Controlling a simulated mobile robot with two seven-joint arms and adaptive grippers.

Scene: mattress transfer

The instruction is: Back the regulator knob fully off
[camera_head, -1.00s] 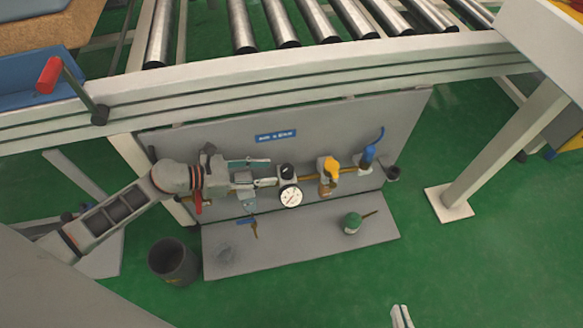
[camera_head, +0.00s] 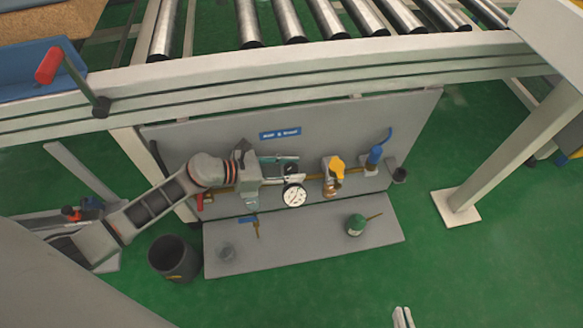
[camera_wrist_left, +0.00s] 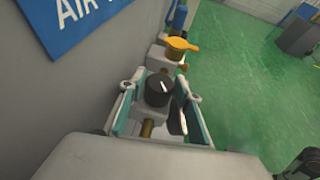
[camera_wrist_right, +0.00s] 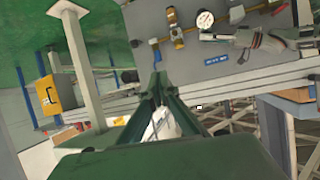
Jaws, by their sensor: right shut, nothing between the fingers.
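The regulator knob (camera_wrist_left: 159,88) is black with a white mark and sits on the regulator body in the left wrist view. In the head view the knob (camera_head: 290,169) shows partly, above the white-faced gauge (camera_head: 294,195). My left gripper (camera_wrist_left: 157,100) is open, with one teal-padded finger on each side of the knob. Contact with the knob cannot be told. In the head view my left gripper (camera_head: 279,167) reaches in from the left along the panel. My right gripper (camera_wrist_right: 157,85) is shut and empty, away from the panel; its tips (camera_head: 402,317) show at the bottom edge.
A yellow valve handle (camera_head: 334,167) and a blue fitting (camera_head: 375,156) stand to the right along the brass pipe. A green-topped part (camera_head: 355,224) lies on the grey base plate (camera_head: 300,257). A dark bin (camera_head: 172,258) stands at the left. The roller conveyor frame (camera_head: 300,90) runs above.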

